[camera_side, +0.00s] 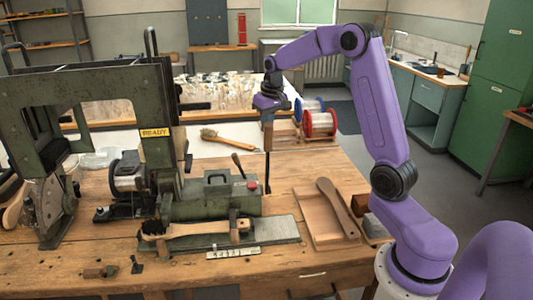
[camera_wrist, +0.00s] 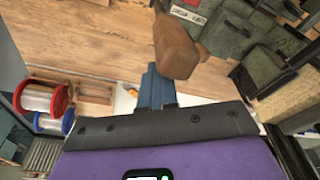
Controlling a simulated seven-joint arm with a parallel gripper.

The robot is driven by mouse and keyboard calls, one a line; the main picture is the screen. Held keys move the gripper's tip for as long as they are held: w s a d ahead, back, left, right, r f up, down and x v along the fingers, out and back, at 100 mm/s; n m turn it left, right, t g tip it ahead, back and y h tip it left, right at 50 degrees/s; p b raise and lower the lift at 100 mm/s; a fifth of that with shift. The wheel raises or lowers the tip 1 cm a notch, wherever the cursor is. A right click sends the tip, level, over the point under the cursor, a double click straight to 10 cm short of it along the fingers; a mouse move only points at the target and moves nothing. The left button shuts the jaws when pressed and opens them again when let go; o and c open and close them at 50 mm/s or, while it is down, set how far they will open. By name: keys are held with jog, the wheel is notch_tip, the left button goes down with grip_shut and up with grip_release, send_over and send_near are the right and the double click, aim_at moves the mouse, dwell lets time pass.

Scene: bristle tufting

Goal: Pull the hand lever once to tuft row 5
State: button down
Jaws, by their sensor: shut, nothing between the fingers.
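The hand lever (camera_side: 267,140) stands upright at the right of the tufting machine, with a brown wooden grip on a dark rod. My gripper (camera_side: 267,114) is at the top of this grip, with its fingers shut and nothing held. In the wrist view the wooden grip (camera_wrist: 176,48) is beside and just beyond the blue fingertips (camera_wrist: 153,72); I cannot tell whether they touch. The green machine (camera_side: 165,160) carries a yellow READY sign (camera_side: 155,132). A wooden brush body (camera_side: 195,229) lies across the machine's front. The row being tufted cannot be read.
A wooden tray (camera_side: 312,222) with a brush back (camera_side: 338,205) lies right of the machine. Red and blue wire spools (camera_side: 320,122) stand behind the lever. A finished brush (camera_side: 228,139) lies on a white surface.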

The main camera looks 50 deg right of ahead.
aim_at(267, 123)
jog(key=shift+s+a+r, duration=1.15)
jog(key=shift+a+r, duration=0.1)
jog(key=shift+a, duration=0.1)
jog(key=shift+s+a+f, duration=0.35)
jog(key=shift+s+a, duration=0.45)
jog(key=shift+s, duration=0.1)
jog(key=shift+s+a+f, duration=0.3)
jog(key=shift+s+a, duration=0.45)
jog(key=shift+s, duration=0.15)
jog(key=s+a+f, duration=0.7)
dwell(1.9)
notch_tip(267, 123, up, 10)
jog(key=w+d, duration=0.2)
dwell(2.1)
